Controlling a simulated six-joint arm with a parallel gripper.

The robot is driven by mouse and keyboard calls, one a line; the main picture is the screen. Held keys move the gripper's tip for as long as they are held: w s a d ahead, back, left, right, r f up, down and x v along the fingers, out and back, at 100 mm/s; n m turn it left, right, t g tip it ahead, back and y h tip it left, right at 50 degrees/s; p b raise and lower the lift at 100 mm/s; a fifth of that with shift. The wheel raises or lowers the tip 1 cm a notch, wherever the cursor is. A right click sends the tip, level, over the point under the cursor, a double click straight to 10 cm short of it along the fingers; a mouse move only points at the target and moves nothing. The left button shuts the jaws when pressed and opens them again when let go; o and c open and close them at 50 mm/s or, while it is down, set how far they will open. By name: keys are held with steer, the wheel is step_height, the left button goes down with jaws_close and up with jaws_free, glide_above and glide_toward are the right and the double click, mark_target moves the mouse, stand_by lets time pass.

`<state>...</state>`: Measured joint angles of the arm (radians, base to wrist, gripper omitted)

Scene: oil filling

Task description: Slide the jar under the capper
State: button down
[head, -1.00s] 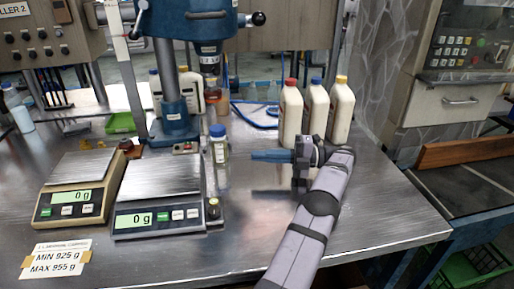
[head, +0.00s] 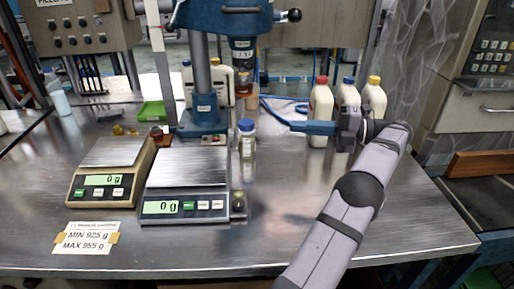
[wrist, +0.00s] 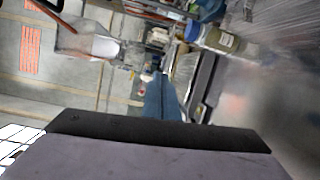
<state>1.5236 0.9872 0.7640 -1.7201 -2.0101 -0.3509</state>
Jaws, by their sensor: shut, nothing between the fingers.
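The jar (head: 247,143), clear with pale contents and a blue cap, stands upright on the metal bench, just right of the front scale. The blue capper (head: 203,85) stands behind it, its dark capping head (head: 243,52) hanging above and behind the jar. The jar is in front of the head, not under it. My gripper (head: 293,127) is to the right of the jar, blue fingers shut and empty, pointing left, with a gap to the jar. In the wrist view the jar (wrist: 220,42) lies sideways at upper right, apart from the fingers (wrist: 160,98).
Two scales reading 0 g, a tan one (head: 110,170) and a front one (head: 186,185), stand left of the jar. Three white bottles (head: 321,110) with red, blue and yellow caps stand behind my gripper. A small knob (head: 238,201) sits beside the front scale.

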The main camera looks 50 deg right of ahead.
steer(key=a+m+t+h, duration=0.2)
steer(key=a+m+t, duration=0.1)
steer(key=a+m, duration=0.1)
steer(key=f+m+h, duration=0.1)
steer(key=f, duration=0.2)
steer(key=a+f+m+h, duration=0.1)
steer(key=f+h, duration=0.1)
steer(key=f, duration=0.2)
steer(key=w+a+f+m+h, duration=0.1)
steer(key=f+m+h, duration=0.1)
steer(key=f, duration=0.1)
steer(key=shift+a+f, duration=0.2)
steer(key=shift+d+f+n+h, duration=0.3)
steer(key=shift+n+h, duration=0.1)
steer(key=shift+n, duration=0.1)
